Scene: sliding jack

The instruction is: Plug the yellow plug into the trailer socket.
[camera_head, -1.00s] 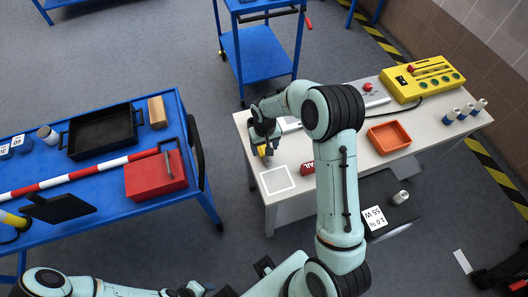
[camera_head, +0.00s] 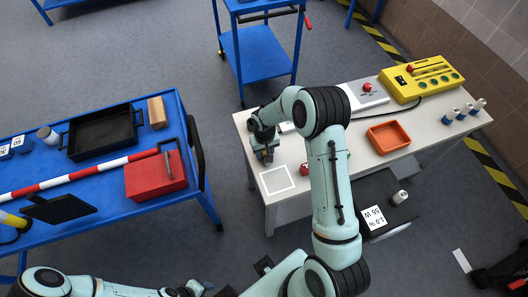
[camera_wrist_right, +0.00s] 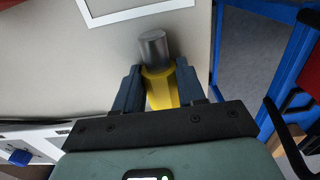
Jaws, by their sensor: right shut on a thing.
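My right gripper (camera_head: 264,152) is over the left end of the white table. In the right wrist view its two dark fingers (camera_wrist_right: 160,88) are shut on the yellow plug (camera_wrist_right: 161,90), one on each side. The plug has a yellow body and a grey metal cylindrical end (camera_wrist_right: 153,47) that points away from the gripper. In the head view the plug is mostly hidden by the gripper. I cannot make out the trailer socket for certain in either view. My left arm shows only at the bottom left; its gripper is not visible.
The white table (camera_head: 345,160) has a white square outline (camera_head: 277,180), an orange tray (camera_head: 389,136), a red-button panel (camera_head: 364,91) and a yellow control box (camera_head: 417,79). A blue cart (camera_head: 100,187) stands left.

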